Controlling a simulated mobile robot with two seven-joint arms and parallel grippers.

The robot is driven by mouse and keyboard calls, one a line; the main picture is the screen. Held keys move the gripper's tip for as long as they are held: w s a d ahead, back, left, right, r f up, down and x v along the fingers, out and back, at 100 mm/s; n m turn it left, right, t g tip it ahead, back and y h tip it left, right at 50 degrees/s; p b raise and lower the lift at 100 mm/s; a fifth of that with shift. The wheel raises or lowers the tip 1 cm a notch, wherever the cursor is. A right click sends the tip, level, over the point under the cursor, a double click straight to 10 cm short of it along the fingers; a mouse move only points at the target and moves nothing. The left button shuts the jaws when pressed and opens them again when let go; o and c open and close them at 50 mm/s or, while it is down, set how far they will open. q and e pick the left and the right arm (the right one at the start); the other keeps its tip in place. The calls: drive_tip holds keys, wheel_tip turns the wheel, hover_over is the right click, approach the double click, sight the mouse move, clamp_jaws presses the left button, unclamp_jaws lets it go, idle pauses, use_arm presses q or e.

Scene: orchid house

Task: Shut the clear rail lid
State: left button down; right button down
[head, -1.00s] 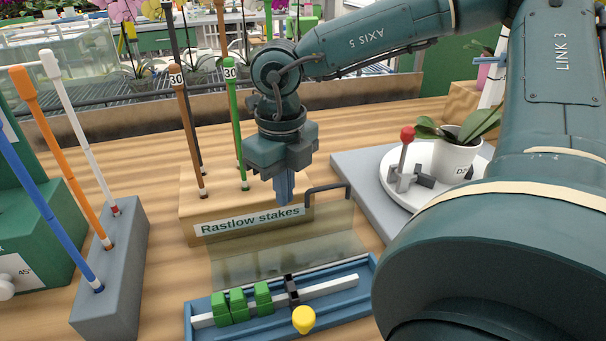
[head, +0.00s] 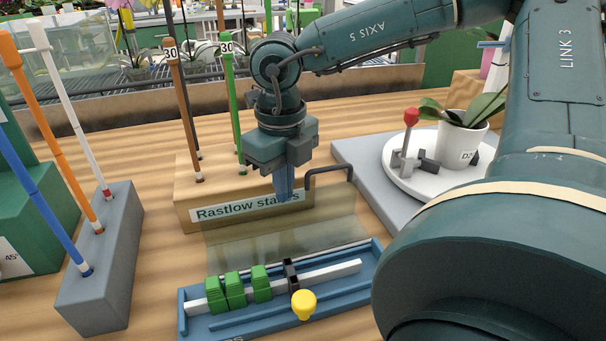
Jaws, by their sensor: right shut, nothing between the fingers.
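The clear rail lid (head: 285,230) stands raised along the far side of the blue rail tray (head: 345,282), a see-through tinted sheet. Its dark bar handle (head: 330,170) juts out at the upper right of the sheet. The tray lies open, showing a white rail with green clips (head: 235,290), a black clip (head: 290,274) and a yellow knob (head: 303,304) at its near side. My right gripper (head: 285,190) points down, shut and empty, at the lid's upper edge, just left of the handle. Whether it touches the lid I cannot tell. My left gripper is out of view.
A wooden block labelled Rastlow stakes (head: 190,195) holds tall stakes close behind the lid. A grey block (head: 115,262) with stakes stands at left. A potted orchid (head: 460,140) on a white turntable (head: 400,180) stands at right. Bare table lies left of the tray.

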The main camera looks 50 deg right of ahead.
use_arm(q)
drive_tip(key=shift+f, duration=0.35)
use_arm(e)
drive_tip(key=shift+f, duration=0.25)
